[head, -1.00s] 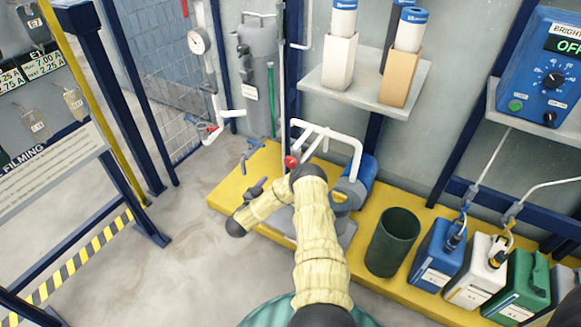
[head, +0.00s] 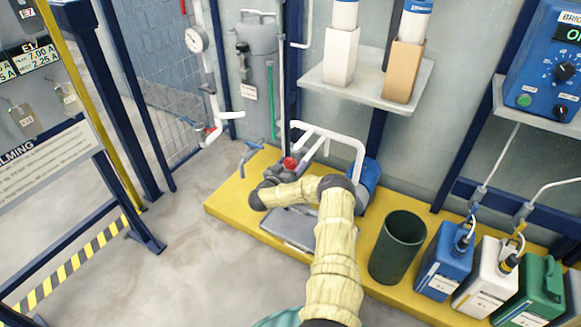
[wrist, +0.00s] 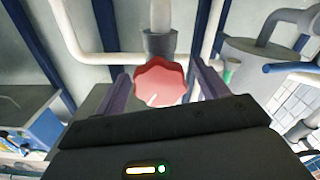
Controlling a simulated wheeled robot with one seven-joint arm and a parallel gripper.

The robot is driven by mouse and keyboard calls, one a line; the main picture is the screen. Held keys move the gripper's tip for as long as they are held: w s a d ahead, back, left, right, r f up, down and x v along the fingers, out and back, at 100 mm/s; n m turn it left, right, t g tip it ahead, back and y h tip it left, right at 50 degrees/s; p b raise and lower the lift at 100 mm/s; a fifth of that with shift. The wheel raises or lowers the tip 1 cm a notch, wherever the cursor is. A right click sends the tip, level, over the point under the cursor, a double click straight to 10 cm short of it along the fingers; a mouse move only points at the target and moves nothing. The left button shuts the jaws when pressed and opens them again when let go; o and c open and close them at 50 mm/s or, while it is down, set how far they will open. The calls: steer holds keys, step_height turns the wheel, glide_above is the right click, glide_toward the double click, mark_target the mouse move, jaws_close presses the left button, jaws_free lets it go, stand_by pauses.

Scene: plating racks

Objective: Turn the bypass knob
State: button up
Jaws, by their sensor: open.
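The red, lobed bypass knob (head: 289,163) sits on the white pipework at the back of the yellow platform. In the wrist view the knob (wrist: 160,82) is large and near the centre, with a white mark on its face and a grey fitting behind it. My gripper (head: 277,174) is right by the knob in the head view, partly hidden by my sleeved wrist. In the wrist view its two fingers (wrist: 162,80) are spread, one on each side of the knob, with a small gap on both sides. I cannot tell how deep the knob lies between them.
White pipes (head: 335,135) and a blue pump (head: 367,181) are just right of my gripper. A blue lever (head: 249,157) and a grey tank (head: 258,70) stand to the left and behind. A dark green bin (head: 398,247) and coloured canisters (head: 440,259) line the platform's right.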

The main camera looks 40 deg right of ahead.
steer(key=c, duration=1)
steer(key=p, duration=0.3)
steer(key=shift+a+r+m, duration=0.1)
steer(key=shift+r+m, duration=0.2)
steer(key=shift+m+p, duration=0.4)
steer(key=shift+p, duration=0.85)
steer(key=shift+f+m+p, duration=0.2)
steer(key=shift+m+p, duration=0.3)
steer(key=shift+m, duration=0.5)
steer(key=shift+f+m+p, duration=0.1)
steer(key=shift+m+p, duration=0.35)
steer(key=shift+m, duration=1.65)
